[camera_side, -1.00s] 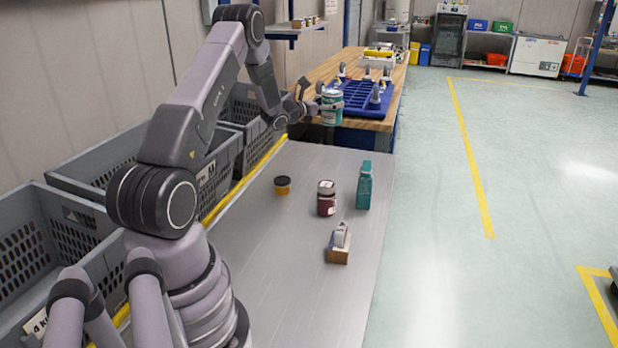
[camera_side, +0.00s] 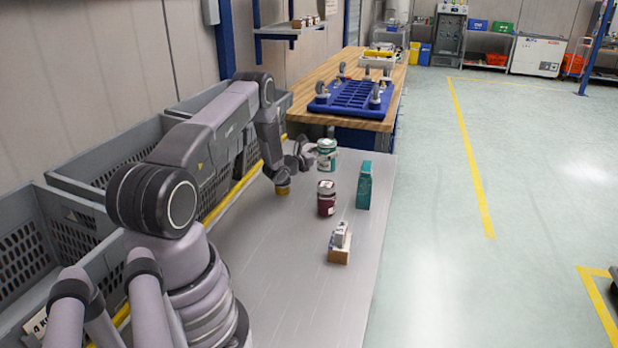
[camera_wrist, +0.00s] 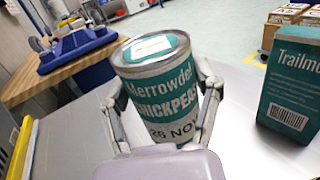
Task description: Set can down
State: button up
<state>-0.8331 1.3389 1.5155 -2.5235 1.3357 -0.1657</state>
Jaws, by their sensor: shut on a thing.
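The can (camera_side: 327,160), teal and white with a silver top, is low over or on the far part of the grey table (camera_side: 290,270); I cannot tell whether its base touches. It stands about upright in the side view. My gripper (camera_side: 316,157) is shut around its sides, coming from the left.
A teal carton (camera_side: 364,187) stands right of the can, also close in the wrist view (camera_wrist: 290,85). A dark red jar (camera_side: 326,200) is in front. A small yellowish jar (camera_side: 283,190) is partly hidden by my arm. Grey crates (camera_side: 80,235) line the left.

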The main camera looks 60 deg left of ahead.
aim_at(325, 170)
jog(key=shift+f, duration=2.75)
jog(key=shift+f, duration=0.55)
jog(key=o, duration=1.3)
jog(key=shift+f, duration=0.1)
